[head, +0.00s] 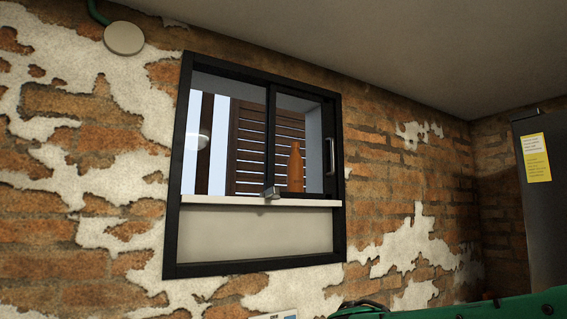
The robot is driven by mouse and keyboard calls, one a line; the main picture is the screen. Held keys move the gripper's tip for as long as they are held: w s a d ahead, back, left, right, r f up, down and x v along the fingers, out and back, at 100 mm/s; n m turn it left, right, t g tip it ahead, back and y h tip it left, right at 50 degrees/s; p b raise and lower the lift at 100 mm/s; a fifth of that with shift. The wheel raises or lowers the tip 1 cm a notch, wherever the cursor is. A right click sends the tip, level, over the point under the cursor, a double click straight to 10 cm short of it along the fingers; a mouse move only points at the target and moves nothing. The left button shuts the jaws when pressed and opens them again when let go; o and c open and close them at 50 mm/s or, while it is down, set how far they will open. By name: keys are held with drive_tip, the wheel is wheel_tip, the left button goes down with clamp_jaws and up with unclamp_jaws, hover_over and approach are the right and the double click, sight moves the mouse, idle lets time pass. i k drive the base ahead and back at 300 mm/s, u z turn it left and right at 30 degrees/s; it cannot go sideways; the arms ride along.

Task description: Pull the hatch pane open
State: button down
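The hatch (173,230) is a black-framed opening in the brick wall, in the middle of the head view. Its dark-framed pane (271,135) covers the right part of the upper opening. A small grey metal piece (272,192) is at the pane's lower left corner, by the white sill (225,201). I cannot tell whether glass fills the left part. My gripper is not in view, so nothing is seen touching the handle.
Behind the hatch are an orange bottle (296,168) and a dark slatted shutter (249,150). A pale panel (255,231) fills the space below the sill. A grey cabinet (543,200) with a yellow label stands at right. Green and black shapes (470,308) cross the bottom right.

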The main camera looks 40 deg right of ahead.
sight(328, 161)
drive_tip(key=z, duration=2.1)
drive_tip(key=k, duration=0.85)
drive_tip(key=u, duration=0.9)
drive_tip(key=i, duration=1)
